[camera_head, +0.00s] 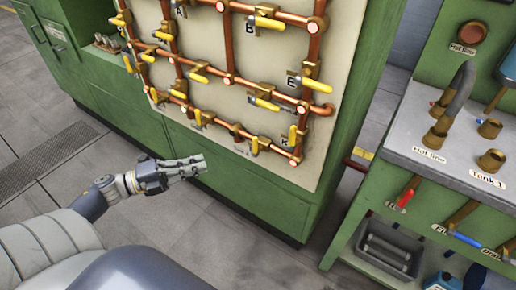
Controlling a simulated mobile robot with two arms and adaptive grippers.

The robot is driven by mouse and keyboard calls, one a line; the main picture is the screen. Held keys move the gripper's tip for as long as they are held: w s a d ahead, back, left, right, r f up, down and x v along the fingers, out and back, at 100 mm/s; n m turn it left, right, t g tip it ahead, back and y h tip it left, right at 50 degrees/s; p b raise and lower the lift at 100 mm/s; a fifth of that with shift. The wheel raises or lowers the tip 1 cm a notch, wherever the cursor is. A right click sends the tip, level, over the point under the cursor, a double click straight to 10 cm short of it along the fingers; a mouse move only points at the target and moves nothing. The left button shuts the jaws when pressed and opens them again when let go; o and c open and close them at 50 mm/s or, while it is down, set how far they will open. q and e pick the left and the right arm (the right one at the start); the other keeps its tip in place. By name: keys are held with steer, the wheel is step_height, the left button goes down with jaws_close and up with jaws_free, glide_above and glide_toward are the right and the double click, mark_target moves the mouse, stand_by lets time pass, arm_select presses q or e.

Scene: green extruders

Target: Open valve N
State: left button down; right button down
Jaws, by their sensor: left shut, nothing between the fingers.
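A panel (215,100) of copper pipes carries several valves with yellow levers. I can read labels such as A, B and E on it; the smaller ones are too blurred, and I cannot make out which valve is N. A yellow lever (318,85) by label E sticks out to the right. Near the bottom edge are a lever (293,136) by a small label and another upright yellow lever (255,146). My left gripper (203,163) is shut and empty, in front of the cabinet below the panel, apart from the valves. My right gripper is not in view.
A grey-topped green bench (440,150) stands at the right with pipe fittings, a red lever (408,191) and a blue lever (467,239). A grey bin (388,249) sits on its lower shelf. The tiled floor (90,180) at left is clear.

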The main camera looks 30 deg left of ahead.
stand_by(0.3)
arm_select(q)
steer(key=p, duration=0.2)
glide_toward(255, 146)
steer(key=x, duration=0.6)
steer(key=shift+d, duration=0.35)
steer(key=shift+d+p, duration=0.1)
steer(key=shift+p, duration=0.35)
steer(key=shift+d+r+m+g+p, duration=0.1)
steer(key=shift+m+g+p, duration=0.25)
steer(key=shift+m, duration=0.15)
